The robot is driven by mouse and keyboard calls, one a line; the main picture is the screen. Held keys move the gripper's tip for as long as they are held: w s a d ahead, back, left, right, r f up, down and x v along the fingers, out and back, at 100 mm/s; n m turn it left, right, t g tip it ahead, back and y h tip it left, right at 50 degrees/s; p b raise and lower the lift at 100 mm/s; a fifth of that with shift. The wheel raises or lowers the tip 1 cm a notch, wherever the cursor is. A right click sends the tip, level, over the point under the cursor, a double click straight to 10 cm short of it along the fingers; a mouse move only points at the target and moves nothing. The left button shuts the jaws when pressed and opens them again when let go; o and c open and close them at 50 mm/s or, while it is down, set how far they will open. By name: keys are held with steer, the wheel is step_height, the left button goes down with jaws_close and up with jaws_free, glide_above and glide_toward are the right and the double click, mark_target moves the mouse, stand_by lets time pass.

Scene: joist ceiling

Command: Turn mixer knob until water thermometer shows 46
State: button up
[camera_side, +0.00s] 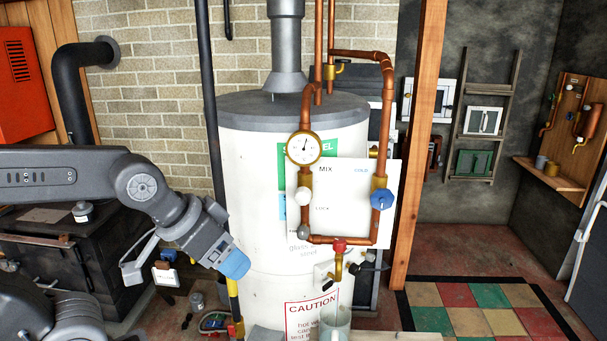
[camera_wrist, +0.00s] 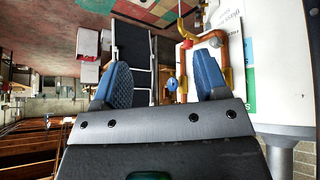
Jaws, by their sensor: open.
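A round white dial thermometer (camera_side: 303,147) with a brass rim sits on the copper pipe in front of the white water tank. Its needle points roughly upward; the numbers are too small to read. A blue knob (camera_side: 381,199) is at the panel's right, below COLD. My gripper (camera_side: 236,264) is left of the panel and lower than the white knob, apart from it. In the wrist view my gripper (camera_wrist: 163,80) has its blue fingers spread, with nothing held.
A smaller grey knob (camera_side: 303,232) near the word LOCK and a red knob (camera_side: 339,245) are low on the piping. A black vertical pipe (camera_side: 210,110) and a dark stove (camera_side: 80,260) stand left. A wooden post (camera_side: 421,130) stands right. A glass (camera_side: 335,323) is below the spout.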

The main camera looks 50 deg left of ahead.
steer(key=w+d+r+n+t+h, duration=0.1)
steer(key=w+d+n+t+h, duration=0.15)
steer(key=w+d, duration=0.45)
steer(key=n+t+y, duration=0.4)
steer(key=n+y, duration=1.2)
steer(key=n, duration=0.1)
glide_toward(302, 200)
steer(key=x, duration=1.1)
steer(key=shift+w, duration=0.15)
steer(key=shift+c, duration=0.5)
steer(key=c, duration=0.8)
steer(key=shift+m, duration=2.35)
